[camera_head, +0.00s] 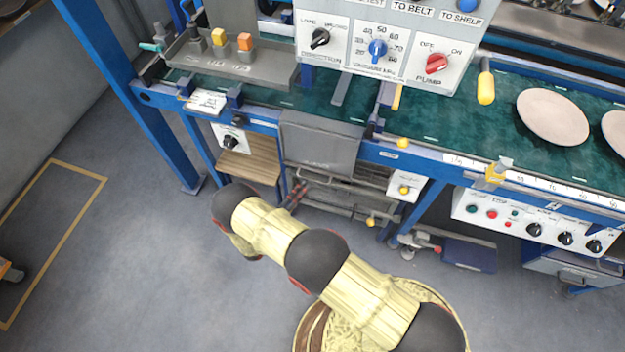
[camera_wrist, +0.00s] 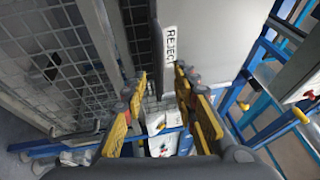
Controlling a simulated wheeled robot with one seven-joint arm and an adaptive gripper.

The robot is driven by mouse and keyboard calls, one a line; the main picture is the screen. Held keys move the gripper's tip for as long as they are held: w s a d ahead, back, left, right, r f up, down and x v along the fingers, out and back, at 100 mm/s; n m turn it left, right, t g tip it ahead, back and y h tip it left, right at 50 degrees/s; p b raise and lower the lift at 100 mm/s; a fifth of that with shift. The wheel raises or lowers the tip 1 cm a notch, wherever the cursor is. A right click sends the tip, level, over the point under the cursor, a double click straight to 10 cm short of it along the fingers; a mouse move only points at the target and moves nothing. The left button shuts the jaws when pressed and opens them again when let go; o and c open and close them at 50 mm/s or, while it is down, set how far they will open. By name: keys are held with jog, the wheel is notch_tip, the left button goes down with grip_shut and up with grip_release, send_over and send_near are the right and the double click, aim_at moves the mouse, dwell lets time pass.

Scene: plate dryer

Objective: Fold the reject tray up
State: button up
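The reject tray (camera_head: 320,143) is a grey panel hanging down from the blue front rail in the head view, with faint lettering near its lower edge. In the wrist view the reject tray (camera_wrist: 225,40) fills the upper middle and bears a white REJECT label. My gripper (camera_wrist: 158,85) is open, its yellow-sided fingers apart, with the tray's label edge showing ahead between and above the tips. I cannot tell whether a finger touches it. In the head view my gripper (camera_head: 296,196) is small, just below the tray's lower left corner, partly hidden by my arm.
A wire rack (camera_head: 345,195) lies under the tray. A wire mesh (camera_wrist: 65,60) stands close on the left in the wrist view. Blue frame legs (camera_head: 412,205) flank the space. A control box (camera_head: 385,45) hangs above the belt, where plates (camera_head: 553,116) lie.

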aim_at(313, 180)
jog(key=shift+b+x, duration=0.5)
jog(key=shift+x, duration=2.25)
jog(key=shift+c, duration=1.4)
jog(key=c, duration=0.4)
grip_shut()
